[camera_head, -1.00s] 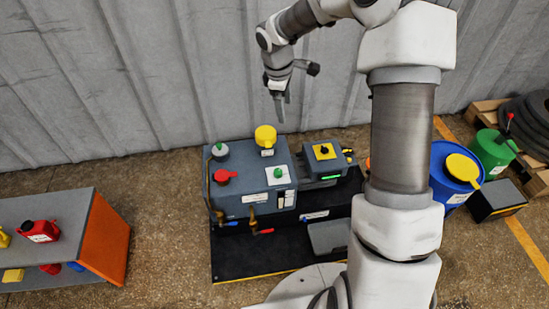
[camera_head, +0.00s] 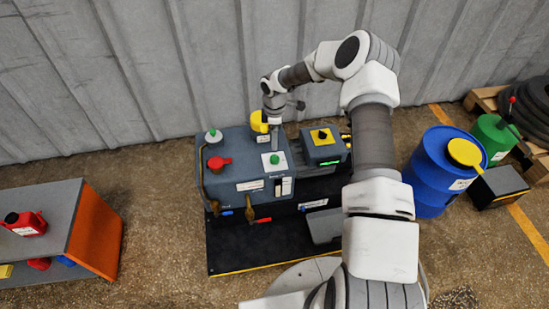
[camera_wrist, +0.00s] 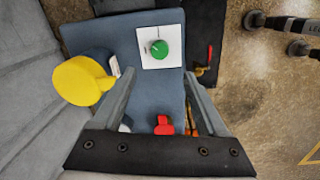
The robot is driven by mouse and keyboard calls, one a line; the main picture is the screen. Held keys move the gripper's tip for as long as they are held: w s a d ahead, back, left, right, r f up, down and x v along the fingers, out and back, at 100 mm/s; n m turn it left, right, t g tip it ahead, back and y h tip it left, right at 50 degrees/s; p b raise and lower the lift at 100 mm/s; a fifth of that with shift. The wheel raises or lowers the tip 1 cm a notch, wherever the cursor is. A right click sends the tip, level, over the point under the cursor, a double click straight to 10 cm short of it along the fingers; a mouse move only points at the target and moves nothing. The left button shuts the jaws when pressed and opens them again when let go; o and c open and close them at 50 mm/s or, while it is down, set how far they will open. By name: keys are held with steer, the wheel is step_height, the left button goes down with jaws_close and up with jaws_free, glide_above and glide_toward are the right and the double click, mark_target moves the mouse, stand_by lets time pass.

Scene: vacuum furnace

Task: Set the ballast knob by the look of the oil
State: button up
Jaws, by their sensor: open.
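The green ballast knob (camera_head: 275,159) sits on a white square plate on top of the grey-blue pump body (camera_head: 238,147). In the wrist view the green knob (camera_wrist: 159,49) lies just beyond the gap between my fingertips, with a short dark mark on its left side. My gripper (camera_head: 275,147) points down above the plate; in the wrist view its fingers (camera_wrist: 157,78) are apart with nothing between them. A small light-coloured window (camera_head: 282,187) is on the pump's front face. It is too small to tell the oil's look.
A yellow cap (camera_wrist: 82,80) stands close beside my finger in the wrist view. A red cap (camera_head: 218,163) and a grey box with a yellow-plated switch (camera_head: 323,135) are nearby. Valves with red and blue handles (camera_head: 257,221) stick out in front. A blue drum (camera_head: 432,180) stands right.

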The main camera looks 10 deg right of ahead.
mark_target(274, 157)
steer(key=f+b, duration=0.1)
steer(key=f, duration=0.3)
steer(key=f+b, duration=0.1)
steer(key=f, duration=0.6)
steer(key=shift+w+f+b, duration=0.3)
steer(key=shift+f+b, duration=0.05)
steer(key=shift+b, duration=0.05)
steer(key=shift+c, duration=0.3)
jaws_close()
